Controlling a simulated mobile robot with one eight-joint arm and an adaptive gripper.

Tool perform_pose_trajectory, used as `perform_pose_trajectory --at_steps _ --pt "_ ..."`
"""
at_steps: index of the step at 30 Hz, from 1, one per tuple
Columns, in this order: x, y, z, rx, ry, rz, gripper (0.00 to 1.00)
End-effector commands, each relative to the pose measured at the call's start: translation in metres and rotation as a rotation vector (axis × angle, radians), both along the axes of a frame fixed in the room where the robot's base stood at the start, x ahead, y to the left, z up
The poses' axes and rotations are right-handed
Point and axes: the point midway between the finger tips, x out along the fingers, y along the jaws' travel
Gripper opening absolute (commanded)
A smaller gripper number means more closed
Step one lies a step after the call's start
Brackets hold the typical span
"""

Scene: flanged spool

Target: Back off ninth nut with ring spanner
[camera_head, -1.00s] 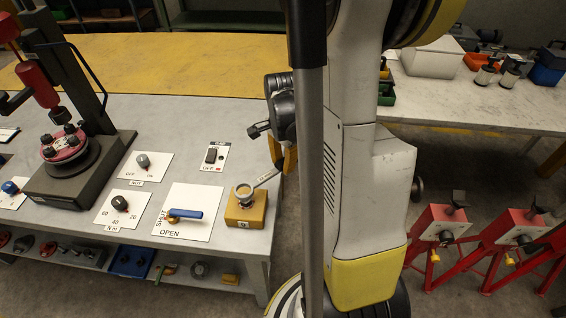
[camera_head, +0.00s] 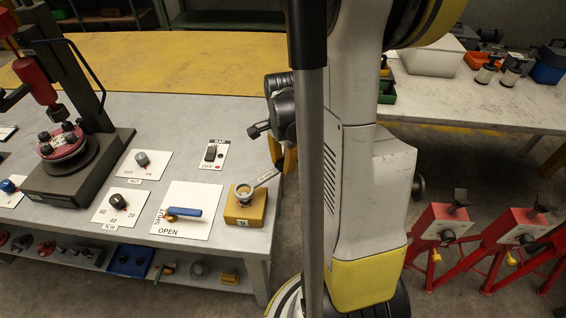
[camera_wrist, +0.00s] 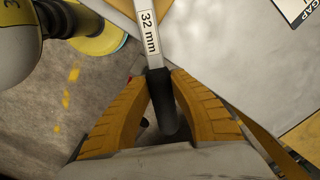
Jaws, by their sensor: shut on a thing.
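A yellow block (camera_head: 246,212) with a nut on top sits near the right front corner of the grey bench. The spanner's ring end (camera_head: 243,192) is at the top of that block, over the nut; the nut itself is too small to make out. The spanner's shank (camera_head: 266,177) slopes up to the right, towards my gripper (camera_head: 287,160), which is partly hidden by my arm and column. In the wrist view my gripper's orange fingers (camera_wrist: 163,103) are shut on the spanner's black handle (camera_wrist: 164,100). The pale shank (camera_wrist: 149,28) there is marked 32 mm.
A blue lever (camera_head: 185,212) on a white panel stands left of the block. Dials and a small switch (camera_head: 210,153) sit farther left and behind. A press (camera_head: 75,150) stands at the left. Red stands (camera_head: 440,225) and a second table (camera_head: 480,100) are at the right.

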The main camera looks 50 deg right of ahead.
Motion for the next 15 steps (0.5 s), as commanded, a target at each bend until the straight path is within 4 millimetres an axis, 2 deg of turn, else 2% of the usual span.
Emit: perform_pose_trajectory --at_steps 15 --pt "0.0 0.0 -0.024 0.0 0.0 0.0 0.0"
